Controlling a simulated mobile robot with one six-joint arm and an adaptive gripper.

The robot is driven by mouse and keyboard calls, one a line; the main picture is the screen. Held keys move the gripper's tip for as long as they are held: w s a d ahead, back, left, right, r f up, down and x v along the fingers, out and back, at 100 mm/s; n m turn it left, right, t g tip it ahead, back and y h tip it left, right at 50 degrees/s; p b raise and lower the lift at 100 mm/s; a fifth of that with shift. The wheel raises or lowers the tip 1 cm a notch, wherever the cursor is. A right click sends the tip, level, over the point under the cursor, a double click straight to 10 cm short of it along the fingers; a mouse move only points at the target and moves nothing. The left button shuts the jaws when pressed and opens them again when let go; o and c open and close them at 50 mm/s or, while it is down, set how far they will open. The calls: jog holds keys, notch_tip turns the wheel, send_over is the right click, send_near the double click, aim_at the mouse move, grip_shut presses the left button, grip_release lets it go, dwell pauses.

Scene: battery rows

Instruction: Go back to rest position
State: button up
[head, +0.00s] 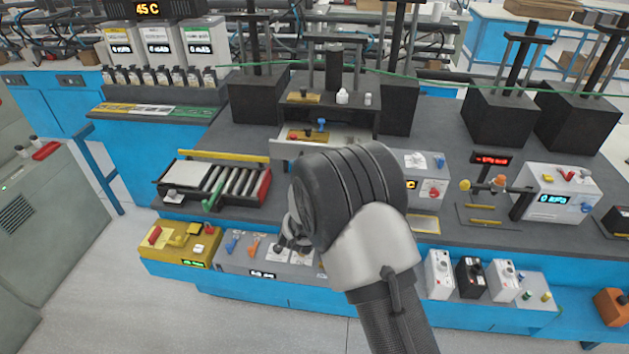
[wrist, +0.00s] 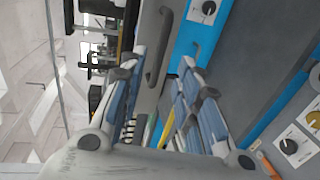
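My arm rises from the bottom of the head view, and its dark, rounded joint blocks the middle of the bench. My gripper (wrist: 165,84) shows in the wrist view with its two blue-and-grey fingers spread and an empty gap between them. In the head view the gripper is mostly hidden behind my arm; only a small grey and dark part shows left of the joint, in front of the grey control panel (head: 240,262). I cannot tell whether it touches the panel. No object is seen in its grasp.
The dark bench (head: 445,160) holds a roller tray (head: 265,187), an open drawer (head: 350,132) and a white meter box (head: 560,190). A yellow control box (head: 181,245) and small switch boxes (head: 470,277) line the front edge. A grey cabinet (head: 40,240) stands left. Floor (head: 110,310) in front is clear.

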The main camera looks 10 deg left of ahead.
jog(key=shift+v, duration=1.05)
jog(key=s+d+r+m+g+y+b, duration=0.3)
jog(key=s+d+r+m+g+b, duration=0.2)
jog(key=s+d+r+m, duration=0.55)
jog(key=s+d+f+m+g+b, duration=0.1)
jog(key=s+d, duration=0.3)
jog(key=s, duration=0.7)
jog(key=s+d+f+m+g+h+b, duration=0.1)
jog(key=s+d+m+g, duration=0.2)
jog(key=s, duration=0.7)
jog(key=s+d+f+m+g+h+b, duration=0.1)
jog(key=s+d+f+m+g, duration=0.1)
jog(key=s, duration=0.9)
jog(key=d+m, duration=0.1)
jog(key=d, duration=0.1)
jog(key=shift+s+d+b, duration=0.3)
jog(key=shift+s+d, duration=0.05)
jog(key=shift+d, duration=0.05)
